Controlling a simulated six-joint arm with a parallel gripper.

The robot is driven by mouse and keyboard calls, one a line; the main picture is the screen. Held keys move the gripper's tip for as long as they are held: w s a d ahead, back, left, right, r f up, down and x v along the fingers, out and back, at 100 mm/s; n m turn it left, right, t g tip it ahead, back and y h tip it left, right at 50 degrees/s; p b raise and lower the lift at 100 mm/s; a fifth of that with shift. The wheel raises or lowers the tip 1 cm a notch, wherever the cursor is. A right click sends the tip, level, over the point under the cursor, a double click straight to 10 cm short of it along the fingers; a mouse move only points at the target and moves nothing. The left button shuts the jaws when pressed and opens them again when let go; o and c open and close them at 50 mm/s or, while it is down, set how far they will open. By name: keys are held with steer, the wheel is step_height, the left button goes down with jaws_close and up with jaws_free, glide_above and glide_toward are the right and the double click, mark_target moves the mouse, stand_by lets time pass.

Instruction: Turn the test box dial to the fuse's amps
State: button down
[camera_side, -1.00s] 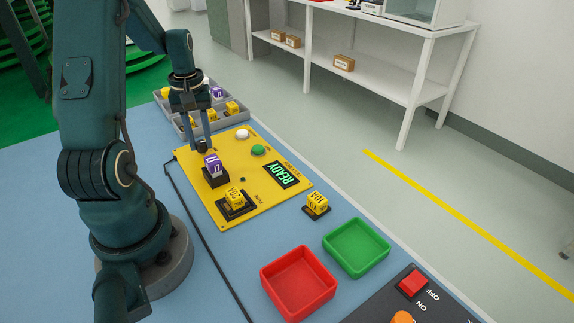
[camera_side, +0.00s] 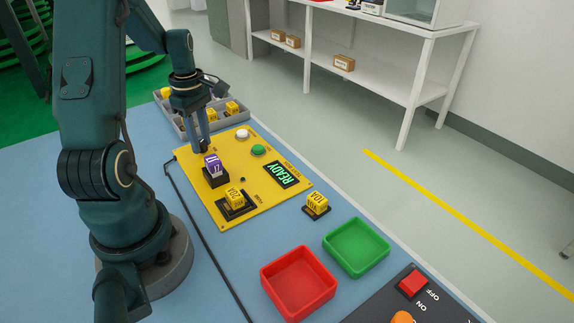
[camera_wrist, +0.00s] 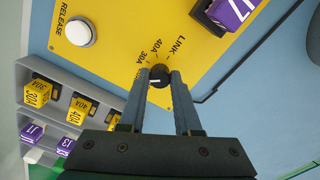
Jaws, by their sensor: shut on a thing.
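The yellow test box (camera_side: 218,211) lies on the blue bench in the side view. Its black dial (camera_wrist: 159,75) sits between my fingertips in the wrist view. My gripper (camera_side: 204,147) points down and is shut on the dial; it also shows in the wrist view (camera_wrist: 160,80). The dial has a short white mark. The labels 30A, 40A and LINK show around it; the exact setting is unclear. A yellow fuse (camera_side: 235,197), apparently marked 20A, sits in the box's black holder. A yellow 10A block (camera_side: 317,202) stands on a black base beside the box.
The screen (camera_side: 283,174) reads READY. White (camera_side: 242,134) and green (camera_side: 258,150) buttons are nearby. A grey tray (camera_wrist: 52,105) holds several blocks. Red (camera_side: 298,284) and green (camera_side: 356,247) bins stand in front.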

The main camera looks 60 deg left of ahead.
mark_target(202, 142)
steer(key=shift+r+n, duration=0.1)
steer(key=shift+n, duration=0.5)
steer(key=c, duration=0.6)
jaws_free()
steer(key=shift+r, duration=2.55)
steer(key=shift+w, duration=0.1)
